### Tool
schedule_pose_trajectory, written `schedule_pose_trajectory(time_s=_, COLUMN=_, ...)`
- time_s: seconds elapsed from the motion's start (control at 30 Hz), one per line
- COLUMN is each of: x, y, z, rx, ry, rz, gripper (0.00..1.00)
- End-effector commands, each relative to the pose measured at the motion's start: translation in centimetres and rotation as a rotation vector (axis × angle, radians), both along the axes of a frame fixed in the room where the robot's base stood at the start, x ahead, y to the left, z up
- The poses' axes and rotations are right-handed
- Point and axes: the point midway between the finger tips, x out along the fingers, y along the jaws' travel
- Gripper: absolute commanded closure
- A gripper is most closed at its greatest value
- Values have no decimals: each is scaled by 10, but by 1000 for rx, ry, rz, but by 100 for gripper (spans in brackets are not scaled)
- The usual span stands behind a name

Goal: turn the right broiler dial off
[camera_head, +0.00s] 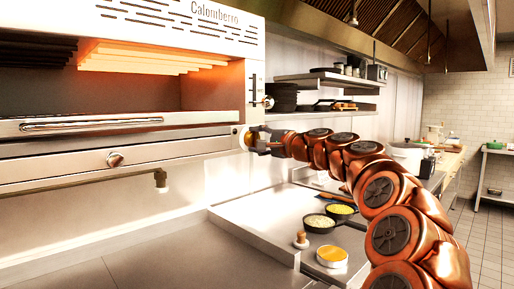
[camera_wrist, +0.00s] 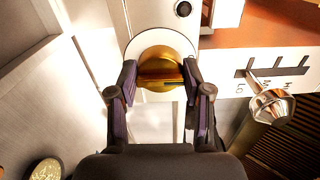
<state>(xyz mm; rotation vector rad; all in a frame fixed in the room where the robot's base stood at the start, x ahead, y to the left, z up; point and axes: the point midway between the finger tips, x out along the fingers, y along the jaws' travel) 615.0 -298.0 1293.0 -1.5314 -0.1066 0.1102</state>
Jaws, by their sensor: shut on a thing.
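The broiler (camera_head: 190,135) fills the left of the head view, its upper inside glowing orange. The right broiler dial (camera_wrist: 160,65) is brass, on a round white plate, and sits between my gripper's fingers in the wrist view. My gripper (camera_wrist: 160,78) is shut on this dial, one finger on each side. In the head view my gripper (camera_head: 255,139) reaches the right end of the broiler's lower front and mostly hides the dial there. The markings on the dial's plate are mostly hidden, so its setting cannot be read.
Another dial (camera_head: 115,159) is on the broiler front further left. A lever knob (camera_wrist: 271,105) by a slotted Hi-Lo scale stands close to my right finger in the wrist view. Below are two pans (camera_head: 320,222) and a yellow-filled dish (camera_head: 332,256) on the counter.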

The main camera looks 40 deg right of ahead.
Motion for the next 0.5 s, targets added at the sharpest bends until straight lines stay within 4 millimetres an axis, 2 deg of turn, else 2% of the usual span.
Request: schedule_pose_trajectory(time_s=0.5, x=1, y=0, z=-1, rx=-53, ry=-4, rz=1, gripper=86)
